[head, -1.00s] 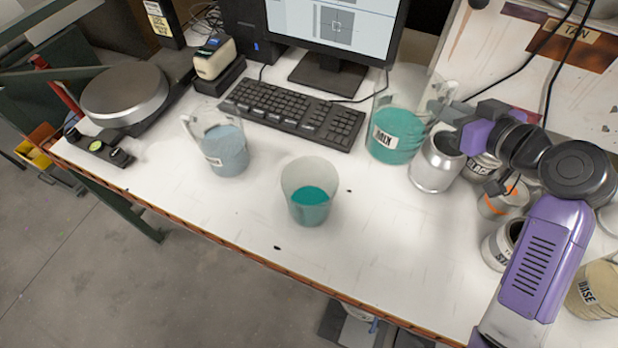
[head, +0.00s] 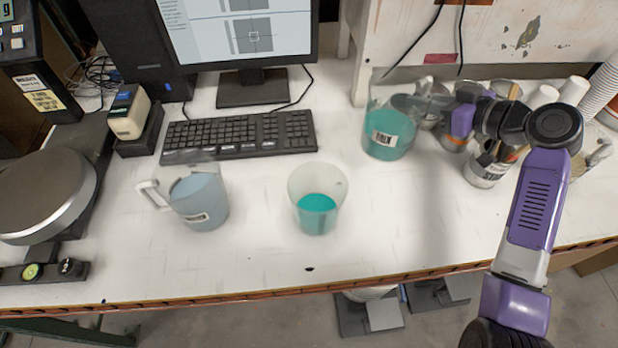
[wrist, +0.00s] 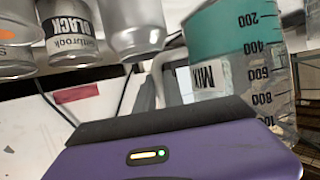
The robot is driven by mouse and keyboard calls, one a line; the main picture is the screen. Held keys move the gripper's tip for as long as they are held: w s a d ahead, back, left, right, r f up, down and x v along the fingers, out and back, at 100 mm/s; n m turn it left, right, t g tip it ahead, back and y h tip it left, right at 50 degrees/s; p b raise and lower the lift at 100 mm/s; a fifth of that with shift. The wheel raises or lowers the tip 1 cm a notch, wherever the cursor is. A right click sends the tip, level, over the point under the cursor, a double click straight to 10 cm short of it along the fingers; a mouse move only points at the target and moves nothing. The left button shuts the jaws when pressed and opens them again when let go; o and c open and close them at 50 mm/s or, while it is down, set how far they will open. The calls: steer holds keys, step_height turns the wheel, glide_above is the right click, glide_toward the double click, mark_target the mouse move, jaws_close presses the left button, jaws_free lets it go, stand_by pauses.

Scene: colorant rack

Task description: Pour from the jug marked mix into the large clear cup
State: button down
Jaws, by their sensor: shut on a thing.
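The jug marked MIX (head: 388,138) is clear and holds teal liquid. It is at the right of the keyboard, looks about upright, and I cannot tell whether it touches the bench. My gripper (head: 445,112) is at its right side, shut on the jug's handle area; the grip itself is blurred. In the wrist view the jug (wrist: 235,60) shows inverted, with its label and volume marks. The large clear cup (head: 317,195) stands on the bench to the left and nearer, with teal liquid in its lower part. Nothing is pouring.
A jug of grey-blue liquid (head: 198,203) stands left of the cup. The keyboard (head: 238,136) and monitor (head: 240,35) are behind. Cans, one marked BLACK in the wrist view (wrist: 70,30), crowd the right. The bench front is mostly clear.

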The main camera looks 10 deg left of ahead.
mark_target(401, 90)
steer(key=shift+s+r, duration=0.1)
steer(key=shift+r, duration=0.05)
stand_by(0.3)
steer(key=shift+s+a+r+n+t+h, duration=0.2)
steer(key=shift+r+n+t+h, duration=0.25)
steer(key=shift+n, duration=0.25)
steer(key=shift+s+a+f+b, duration=0.1)
steer(key=shift+f+b, duration=0.35)
steer(key=shift+b, duration=0.25)
steer(key=shift+s+a+f+n+t+h+b, duration=0.3)
steer(key=shift+f+n+b, duration=0.2)
steer(key=shift+n+b, duration=0.25)
steer(key=shift+s+a+n+t+b, duration=0.25)
steer(key=shift+s+a+n+b, duration=0.1)
steer(key=shift+s+a+b, duration=0.1)
steer(key=r, duration=0.1)
steer(key=s+a+r+n, duration=0.1)
steer(key=r+p, duration=0.1)
steer(key=shift+s+a+t+h, duration=0.15)
steer(key=shift+s+t+h, duration=0.1)
steer(key=shift+t+h, duration=0.15)
steer(key=shift+s+a+r+n+t, duration=0.2)
steer(key=shift+r+n, duration=0.2)
steer(key=shift+r, duration=0.15)
steer(key=shift+s+a+r+n+t, duration=0.1)
steer(key=shift+s+r+n, duration=0.05)
steer(key=shift+r+n, duration=0.3)
